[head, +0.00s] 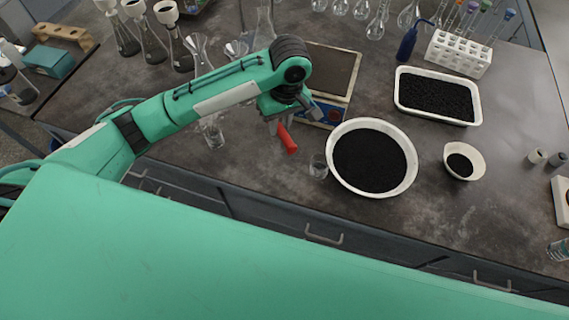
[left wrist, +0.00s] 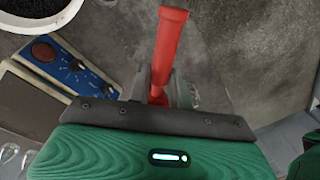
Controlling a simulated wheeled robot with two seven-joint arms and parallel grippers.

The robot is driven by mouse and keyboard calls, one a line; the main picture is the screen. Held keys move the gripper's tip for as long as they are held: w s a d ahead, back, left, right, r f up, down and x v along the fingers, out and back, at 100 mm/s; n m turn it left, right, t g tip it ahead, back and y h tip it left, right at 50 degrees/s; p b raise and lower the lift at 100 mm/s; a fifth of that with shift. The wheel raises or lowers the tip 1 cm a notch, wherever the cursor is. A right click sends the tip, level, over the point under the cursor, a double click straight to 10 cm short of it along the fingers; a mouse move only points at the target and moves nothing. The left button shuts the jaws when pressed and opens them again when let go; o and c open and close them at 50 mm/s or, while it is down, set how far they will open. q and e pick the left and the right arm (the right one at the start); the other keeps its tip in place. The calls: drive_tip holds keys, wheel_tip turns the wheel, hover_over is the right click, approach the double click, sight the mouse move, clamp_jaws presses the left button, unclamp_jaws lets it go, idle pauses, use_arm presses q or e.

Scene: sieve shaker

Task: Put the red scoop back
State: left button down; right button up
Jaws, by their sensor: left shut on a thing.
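The red scoop (head: 287,139) is in my left gripper (head: 279,121), which is shut on it. In the head view the scoop's red part points down and to the right, near the bench's front edge. In the left wrist view the red handle (left wrist: 170,45) sticks out from between the fingers (left wrist: 160,88). The scoop's other end is hidden by the gripper. I cannot tell whether the scoop touches the bench. My right gripper is not in view.
A white tray (head: 436,118) and a small bowl (head: 476,149) are farther right. Bare bench (head: 235,178) lies left of the scoop.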

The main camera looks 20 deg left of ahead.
use_arm(q)
drive_tip(key=p, duration=0.2)
hover_over(279, 168)
drive_tip(key=f, duration=1.3)
drive_tip(key=shift+w+d+f, duration=0.1)
drive_tip(key=shift+d+f, duration=0.15)
drive_tip(key=shift+d, duration=0.05)
drive_tip(key=shift+f, duration=2.45)
drive_tip(key=c, duration=1.3)
unclamp_jaws()
drive_tip(key=shift+f, duration=0.1)
drive_tip(key=r, duration=0.4)
drive_tip(key=r+b, duration=0.1)
drive_tip(key=r, duration=0.3)
drive_tip(key=d+r+b, duration=0.1)
drive_tip(key=r, duration=0.3)
drive_tip(key=shift+w+d+r, duration=0.1)
drive_tip(key=shift+w, duration=0.25)
